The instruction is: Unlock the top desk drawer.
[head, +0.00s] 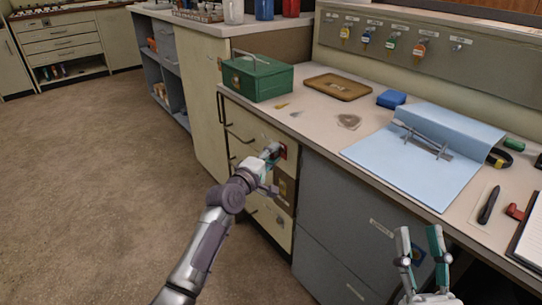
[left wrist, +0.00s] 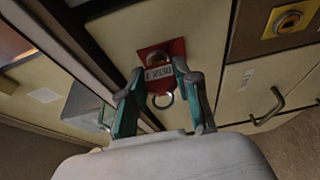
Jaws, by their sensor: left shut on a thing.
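The top desk drawer (head: 246,122) is cream and looks shut in the head view. A red lock plate (head: 283,152) sits at its right end; it also shows in the left wrist view (left wrist: 174,48). My left gripper (head: 273,150) is right in front of this plate. In the left wrist view my left gripper (left wrist: 158,77) has its two fingers closed around a key with a small lettered tag (left wrist: 159,72) and a metal ring (left wrist: 163,100). The key's tip is hidden at the lock. My right gripper (head: 421,240) is open and empty at the lower right.
Lower drawers (head: 268,213) lie below. Another lock with a yellow plate (left wrist: 287,19) is at the upper right.

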